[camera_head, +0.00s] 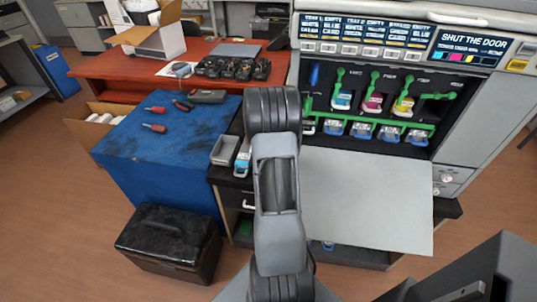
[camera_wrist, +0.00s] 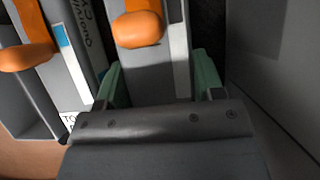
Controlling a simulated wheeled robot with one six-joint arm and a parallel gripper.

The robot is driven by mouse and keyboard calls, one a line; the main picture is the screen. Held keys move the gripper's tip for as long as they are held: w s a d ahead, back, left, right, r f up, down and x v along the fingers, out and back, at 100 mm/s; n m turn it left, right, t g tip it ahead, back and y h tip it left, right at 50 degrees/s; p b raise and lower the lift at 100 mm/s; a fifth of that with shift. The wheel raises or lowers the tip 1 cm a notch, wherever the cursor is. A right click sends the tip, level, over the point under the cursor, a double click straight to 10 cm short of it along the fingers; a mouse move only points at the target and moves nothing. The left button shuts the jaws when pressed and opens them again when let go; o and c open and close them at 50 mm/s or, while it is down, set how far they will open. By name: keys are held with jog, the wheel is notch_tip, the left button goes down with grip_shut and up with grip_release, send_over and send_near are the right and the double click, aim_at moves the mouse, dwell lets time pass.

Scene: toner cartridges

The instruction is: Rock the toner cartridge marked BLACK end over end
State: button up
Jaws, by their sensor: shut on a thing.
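My gripper (camera_wrist: 156,84) has its two green fingers on either side of a grey toner cartridge (camera_wrist: 157,72) with an orange knob, and is shut on it. A white strip runs along the cartridge's right side; no BLACK mark is readable on it. A second grey cartridge (camera_wrist: 48,82) with an orange knob and a cyan patch stands apart on the left in the wrist view. In the head view my arm hides the gripper and the held cartridge. A cartridge with a cyan label (camera_head: 242,162) shows just left of my arm.
A grey tray (camera_head: 225,150) sits beside the cyan-labelled cartridge on the dark cabinet. The printer (camera_head: 478,85) stands open at right, its door panel (camera_head: 370,195) lowered. A blue-covered table (camera_head: 170,140) holds red-handled tools. A black case (camera_head: 168,240) stands on the floor.

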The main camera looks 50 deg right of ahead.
jog(key=shift+r+p, duration=3.3)
jog(key=shift+r, duration=0.1)
notch_tip(320, 180, up, 10)
jog(key=p, duration=1)
jog(key=shift+p, duration=0.4)
jog(key=shift+f+b, duration=0.2)
jog(key=shift+b, duration=0.1)
